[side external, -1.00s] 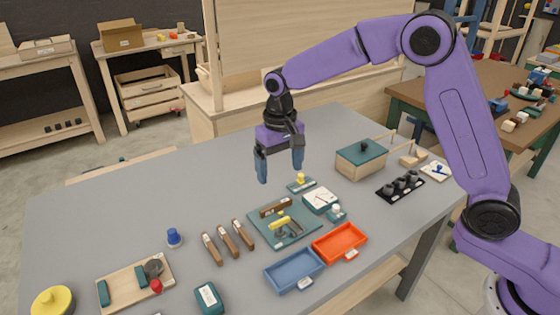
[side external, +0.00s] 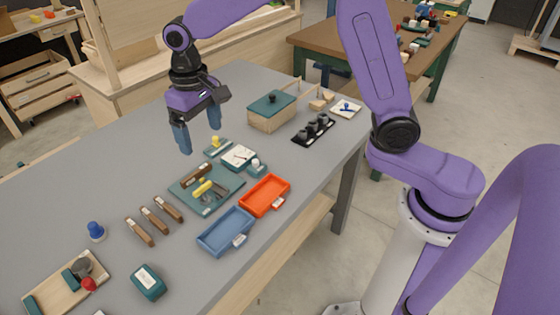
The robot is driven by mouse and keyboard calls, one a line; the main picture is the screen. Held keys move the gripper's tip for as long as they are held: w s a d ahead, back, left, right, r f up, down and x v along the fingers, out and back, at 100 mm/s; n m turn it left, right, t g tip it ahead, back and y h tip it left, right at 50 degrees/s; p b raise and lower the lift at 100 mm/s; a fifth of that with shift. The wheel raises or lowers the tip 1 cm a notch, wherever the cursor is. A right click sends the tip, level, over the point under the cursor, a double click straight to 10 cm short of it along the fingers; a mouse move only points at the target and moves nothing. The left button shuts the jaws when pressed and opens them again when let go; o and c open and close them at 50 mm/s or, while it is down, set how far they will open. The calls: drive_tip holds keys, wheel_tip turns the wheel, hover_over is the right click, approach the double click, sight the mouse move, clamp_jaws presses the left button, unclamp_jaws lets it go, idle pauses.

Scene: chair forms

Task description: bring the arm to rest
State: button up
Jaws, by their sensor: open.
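My gripper (side external: 200,141) hangs from my purple arm above the grey table (side external: 110,175), fingers pointing down. It is open, with a clear gap between its two blue-grey fingers and nothing between them. In the picture it shows behind and left of the green mat (side external: 232,184), which carries a brown wooden piece (side external: 196,175) and a yellow-handled tool (side external: 202,188). The fingertips look to be above the tabletop; the exact height is hard to tell.
A blue tray (side external: 226,233) and an orange tray (side external: 265,196) lie near the table's front edge. A wooden box with a green lid (side external: 271,104) and a black rack (side external: 314,130) stand to the right. Several brown-handled pieces (side external: 154,221) lie left of the mat. Bare tabletop surrounds the gripper's left side.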

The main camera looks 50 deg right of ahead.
drive_tip(key=s+d+n, duration=0.3)
drive_tip(key=s+d, duration=0.1)
drive_tip(key=s, duration=0.6)
drive_tip(key=s+d+n, duration=0.4)
drive_tip(key=s+d, duration=0.1)
drive_tip(key=s, duration=0.4)
drive_tip(key=s+d+n, duration=0.3)
drive_tip(key=s+d, duration=0.2)
drive_tip(key=s, duration=0.5)
drive_tip(key=shift+s+n, duration=0.35)
drive_tip(key=shift+n, duration=0.05)
